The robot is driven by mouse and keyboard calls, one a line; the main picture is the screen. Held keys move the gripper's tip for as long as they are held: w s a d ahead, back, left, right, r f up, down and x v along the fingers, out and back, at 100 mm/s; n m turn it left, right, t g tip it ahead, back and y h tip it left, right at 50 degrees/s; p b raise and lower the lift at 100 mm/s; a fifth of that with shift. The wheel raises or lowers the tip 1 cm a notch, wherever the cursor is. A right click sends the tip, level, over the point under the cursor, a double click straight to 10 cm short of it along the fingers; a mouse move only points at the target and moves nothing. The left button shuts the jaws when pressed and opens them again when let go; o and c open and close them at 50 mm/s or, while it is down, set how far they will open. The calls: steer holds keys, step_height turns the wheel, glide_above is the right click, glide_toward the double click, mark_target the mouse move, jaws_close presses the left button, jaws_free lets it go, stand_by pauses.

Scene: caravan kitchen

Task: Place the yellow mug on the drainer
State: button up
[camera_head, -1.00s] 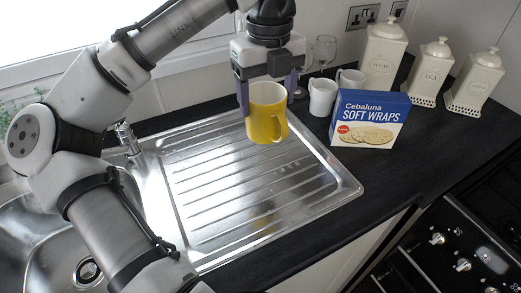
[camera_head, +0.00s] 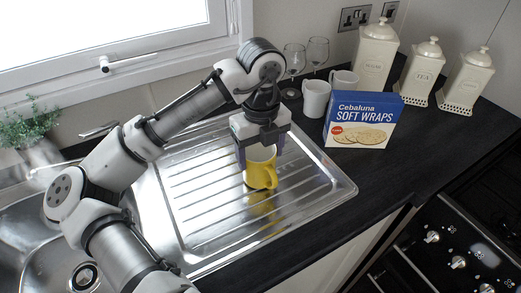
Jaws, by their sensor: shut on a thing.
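The yellow mug (camera_head: 261,172) has a pale inside and its handle faces the lower right. It is upright over the ridged steel drainer (camera_head: 205,215), with its reflection below it. I cannot tell whether its base touches the drainer. My gripper (camera_head: 261,152) points down from above and is shut on the mug, with one finger on each side of it near the rim.
White mugs (camera_head: 316,98), wine glasses (camera_head: 317,52) and a blue Soft Wraps box (camera_head: 362,122) stand behind the drainer to the right. Cream canisters (camera_head: 374,58) stand farther back. The sink (camera_head: 45,240) is at left, the hob (camera_head: 450,250) at right. The front of the drainer is clear.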

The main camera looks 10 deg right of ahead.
steer(key=o, duration=1.2)
steer(key=shift+f, duration=0.1)
steer(key=shift+c, duration=0.2)
step_height(320, 180, up, 12)
